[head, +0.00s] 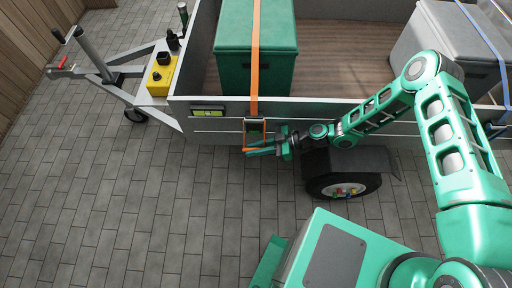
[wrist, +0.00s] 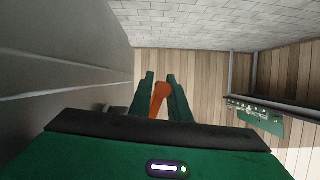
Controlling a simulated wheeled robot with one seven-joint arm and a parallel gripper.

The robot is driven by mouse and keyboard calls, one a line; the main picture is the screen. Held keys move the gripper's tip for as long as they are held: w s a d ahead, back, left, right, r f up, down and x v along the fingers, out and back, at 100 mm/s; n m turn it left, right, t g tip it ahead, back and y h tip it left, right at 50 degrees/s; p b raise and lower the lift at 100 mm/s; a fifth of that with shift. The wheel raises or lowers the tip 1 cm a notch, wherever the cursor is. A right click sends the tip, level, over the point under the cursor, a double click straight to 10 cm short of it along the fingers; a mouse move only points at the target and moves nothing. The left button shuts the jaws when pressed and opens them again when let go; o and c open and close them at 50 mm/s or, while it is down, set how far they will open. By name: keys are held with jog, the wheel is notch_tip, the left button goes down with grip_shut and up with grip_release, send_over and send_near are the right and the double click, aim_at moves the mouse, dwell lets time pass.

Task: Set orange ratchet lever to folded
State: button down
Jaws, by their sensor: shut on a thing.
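The orange ratchet lever (head: 245,133) hangs on the outside of the trailer's side wall, at the lower end of an orange strap (head: 255,60). The strap runs down over a green box (head: 228,65). My gripper (head: 250,148) is at the lever, outside the wall, reaching in from the right. In the wrist view the orange lever (wrist: 160,98) lies between the two green fingers of my gripper (wrist: 161,78), which are shut on it. The fingers cover part of the lever in the head view. Its exact angle is hard to tell.
The trailer wall (head: 350,107) runs close behind my gripper. The trailer wheel (head: 342,187) and its fender stand below my arm. A grey box (head: 425,50) with a blue strap (head: 488,40) is at the right. Paved floor (head: 150,210) is clear at the left.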

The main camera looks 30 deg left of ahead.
jog(key=shift+s+f, duration=0.15)
jog(key=shift+s, duration=0.1)
jog(key=c, duration=1.7)
grip_release()
jog(key=shift+w, duration=0.1)
jog(key=v, duration=1.1)
